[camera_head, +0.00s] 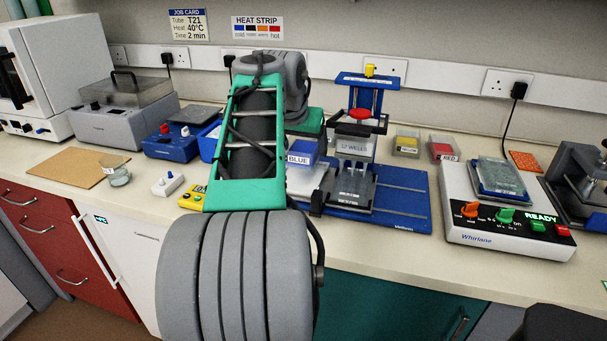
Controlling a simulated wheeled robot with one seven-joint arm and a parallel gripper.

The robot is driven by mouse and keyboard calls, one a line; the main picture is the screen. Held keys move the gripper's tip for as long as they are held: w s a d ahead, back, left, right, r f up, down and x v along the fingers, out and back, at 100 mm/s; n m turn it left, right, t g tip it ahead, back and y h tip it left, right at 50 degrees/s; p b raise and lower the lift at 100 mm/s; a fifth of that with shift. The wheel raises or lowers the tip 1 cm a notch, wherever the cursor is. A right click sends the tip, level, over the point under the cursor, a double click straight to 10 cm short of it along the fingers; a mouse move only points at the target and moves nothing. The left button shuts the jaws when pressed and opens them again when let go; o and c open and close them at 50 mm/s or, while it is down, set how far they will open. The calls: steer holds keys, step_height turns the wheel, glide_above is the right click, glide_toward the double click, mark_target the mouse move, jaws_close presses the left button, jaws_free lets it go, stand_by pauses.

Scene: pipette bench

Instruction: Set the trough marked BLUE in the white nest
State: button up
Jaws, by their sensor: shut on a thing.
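The trough marked BLUE (301,158) shows its blue inside and white label just right of my arm's green link. My gripper (309,136) is over it, and its fingers are mostly hidden behind my arm and hard to make out. It is shut on the BLUE trough. The white nest (305,184) is below the trough, at the left of the blue-based pipetting stand. The trough's left side is hidden. I cannot tell whether its underside touches the nest.
The Whirlane shaker (507,230) is further right.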

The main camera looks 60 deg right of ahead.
mark_target(303, 176)
step_height(303, 176, down, 5)
steer(key=shift+f+b, duration=0.1)
steer(key=shift+b, duration=0.3)
steer(key=shift+f, duration=0.2)
steer(key=o, duration=1.5)
steer(key=shift+r, duration=0.1)
